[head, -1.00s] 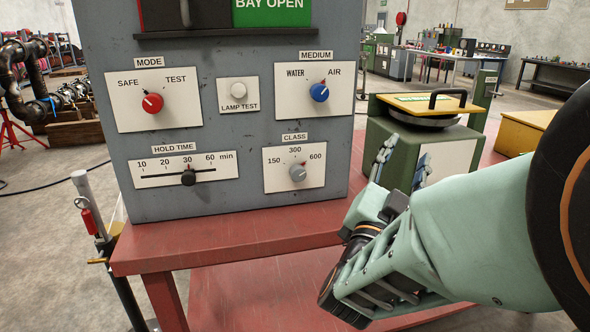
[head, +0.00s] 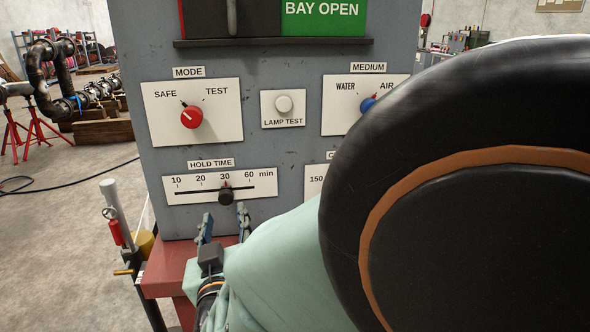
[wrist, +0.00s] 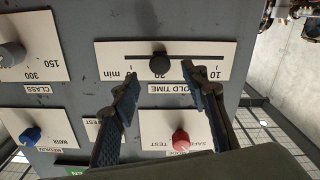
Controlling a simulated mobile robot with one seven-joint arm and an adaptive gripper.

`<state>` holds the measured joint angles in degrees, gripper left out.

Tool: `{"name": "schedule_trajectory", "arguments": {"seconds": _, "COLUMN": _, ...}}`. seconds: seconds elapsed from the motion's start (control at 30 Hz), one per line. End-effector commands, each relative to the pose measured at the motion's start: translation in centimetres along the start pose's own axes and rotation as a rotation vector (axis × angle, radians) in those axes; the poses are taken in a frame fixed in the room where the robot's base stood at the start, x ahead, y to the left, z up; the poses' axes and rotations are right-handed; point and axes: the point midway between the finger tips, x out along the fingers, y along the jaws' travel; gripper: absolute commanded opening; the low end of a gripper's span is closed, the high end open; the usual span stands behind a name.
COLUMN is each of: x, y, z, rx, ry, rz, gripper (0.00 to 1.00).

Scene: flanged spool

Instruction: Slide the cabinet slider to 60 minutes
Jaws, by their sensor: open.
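The HOLD TIME slider is a black knob (head: 226,194) on a horizontal slot in a white plate (head: 186,186) on the grey cabinet (head: 270,60). The knob sits at the 30 mark, between 20 and 60. In the wrist view, which is upside down, the knob (wrist: 160,60) shows just beyond the fingertips. My gripper (head: 224,218) is open, its two fingers just below and in front of the knob. In the wrist view my gripper (wrist: 158,78) has its fingers spread to either side of the knob, apparently not touching it.
The red MODE knob (head: 192,118) and the white LAMP TEST button (head: 284,104) are above. My arm hides the CLASS dial and part of the MEDIUM panel (head: 350,92). A red bench (head: 170,270) stands below the cabinet.

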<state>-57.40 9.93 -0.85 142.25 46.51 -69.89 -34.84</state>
Motion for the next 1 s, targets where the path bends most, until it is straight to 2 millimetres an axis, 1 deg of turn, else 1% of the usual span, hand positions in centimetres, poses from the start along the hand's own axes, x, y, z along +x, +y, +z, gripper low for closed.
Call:
{"name": "schedule_trajectory", "arguments": {"seconds": 0.03, "x": 1.1, "y": 0.1, "z": 0.2, "rx": 0.001, "ry": -0.001, "rz": 0.005, "gripper": 0.41}}
{"name": "schedule_trajectory", "arguments": {"seconds": 0.2, "x": 4.4, "y": 0.1, "z": 0.2, "rx": 0.002, "ry": -0.001, "rz": 0.004, "gripper": 0.41}}
{"name": "schedule_trajectory", "arguments": {"seconds": 0.3, "x": 6.0, "y": 0.1, "z": 0.1, "rx": 0.001, "ry": 0.000, "rz": 0.003, "gripper": 0.41}}
{"name": "schedule_trajectory", "arguments": {"seconds": 0.4, "x": 7.2, "y": 0.1, "z": 0.1, "rx": 0.002, "ry": 0.001, "rz": 0.003, "gripper": 0.41}}
{"name": "schedule_trajectory", "arguments": {"seconds": 0.5, "x": 7.9, "y": 0.1, "z": 0.1, "rx": 0.002, "ry": 0.000, "rz": 0.003, "gripper": 0.41}}
{"name": "schedule_trajectory", "arguments": {"seconds": 0.6, "x": 8.2, "y": 0.1, "z": 0.1, "rx": 0.001, "ry": 0.000, "rz": 0.002, "gripper": 0.41}}
{"name": "schedule_trajectory", "arguments": {"seconds": 0.83, "x": 8.2, "y": 0.1, "z": 0.0, "rx": 0.002, "ry": 0.000, "rz": 0.002, "gripper": 0.41}}
{"name": "schedule_trajectory", "arguments": {"seconds": 1.0, "x": 8.2, "y": 0.1, "z": 0.0, "rx": 0.002, "ry": 0.000, "rz": 0.002, "gripper": 0.22}}
